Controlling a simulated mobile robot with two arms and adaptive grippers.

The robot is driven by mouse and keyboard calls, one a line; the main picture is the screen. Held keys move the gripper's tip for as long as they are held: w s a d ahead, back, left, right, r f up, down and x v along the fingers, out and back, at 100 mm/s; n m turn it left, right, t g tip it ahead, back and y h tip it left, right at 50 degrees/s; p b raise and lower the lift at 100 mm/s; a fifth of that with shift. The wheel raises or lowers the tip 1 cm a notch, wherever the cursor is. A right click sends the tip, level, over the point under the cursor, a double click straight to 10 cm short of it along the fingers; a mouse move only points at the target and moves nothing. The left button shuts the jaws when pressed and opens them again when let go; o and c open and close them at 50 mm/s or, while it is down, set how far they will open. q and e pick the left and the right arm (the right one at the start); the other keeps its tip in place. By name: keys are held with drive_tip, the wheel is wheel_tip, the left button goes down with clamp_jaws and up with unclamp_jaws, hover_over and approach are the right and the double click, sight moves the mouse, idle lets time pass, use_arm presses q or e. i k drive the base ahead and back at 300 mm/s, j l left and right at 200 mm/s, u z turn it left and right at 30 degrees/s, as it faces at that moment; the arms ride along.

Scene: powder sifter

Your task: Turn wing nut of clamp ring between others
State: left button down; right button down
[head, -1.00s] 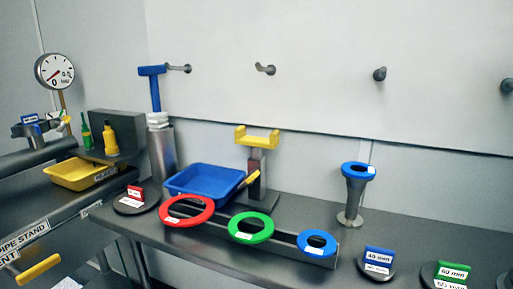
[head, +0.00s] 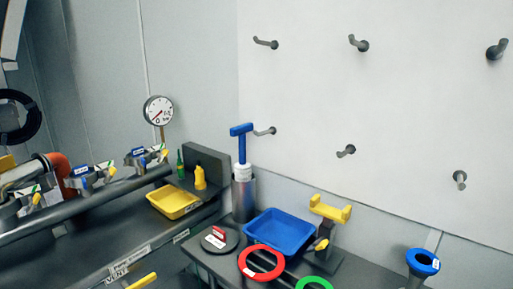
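Three metal clamp rings sit in a row along the left side. The middle clamp ring (head: 78,183) has a blue label and a yellow wing nut (head: 112,171) on its right. The far clamp ring (head: 136,163) also has a blue label and a yellow wing nut (head: 164,153). The near clamp ring (head: 24,203) has a green label and a yellow wing nut (head: 37,198), and it is partly cut by the left edge. How far each nut is turned is too small to tell. Neither of my grippers is in view.
A grey pipe rail (head: 75,214) runs below the clamps. A gauge (head: 158,110), yellow tray (head: 160,206) and yellow bottle (head: 200,178) are to the right. A blue tray (head: 262,244) and coloured rings lie on the right bench.

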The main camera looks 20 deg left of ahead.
sight(109, 175)
drive_tip(key=u, duration=1.6)
